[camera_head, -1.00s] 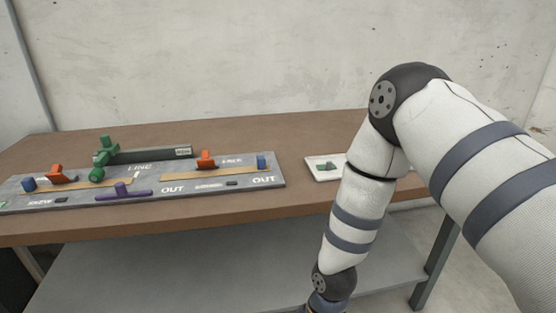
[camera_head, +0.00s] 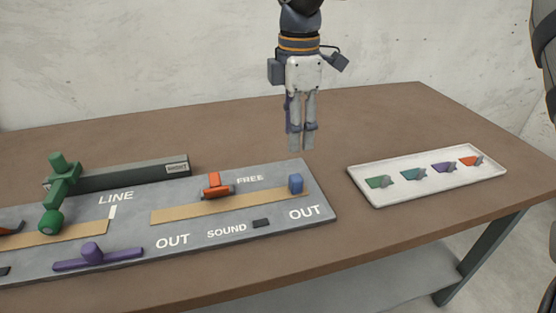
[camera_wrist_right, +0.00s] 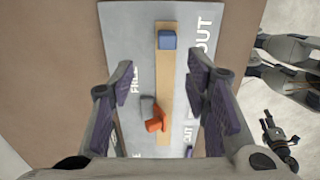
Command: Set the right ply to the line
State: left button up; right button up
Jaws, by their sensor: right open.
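The right ply, a tan strip (camera_head: 232,207), lies flat on the right half of the grey board. The white LINE mark (camera_head: 113,212) is left of the strip. My right gripper (camera_head: 301,142) hangs fingers down above the table, open and empty. In the right wrist view its fingers (camera_wrist_right: 161,80) straddle the strip from above, without contact. My left gripper cannot be made out.
A green fixture (camera_head: 60,190) with a dark bar (camera_head: 130,174) stands at left. A purple handle (camera_head: 95,256) lies in front of LINE, and a black SOUND button (camera_head: 261,223) near the front edge. A white tray (camera_head: 366,194) with several coloured clips sits right of the board.

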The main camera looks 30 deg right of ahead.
aim_at(296, 176)
jog(key=f, duration=0.1)
jog(key=s+f, duration=0.1)
jog(key=f, duration=0.1)
jog(key=shift+s+f, duration=0.3)
jog(key=shift+f, duration=0.05)
jog(key=f, duration=0.7)
jog(key=shift+w+f, duration=0.2)
jog(key=shift+f, duration=0.15)
jog(key=shift+w+b, duration=0.1)
jog(key=shift+b, duration=0.2)
grip_shut()
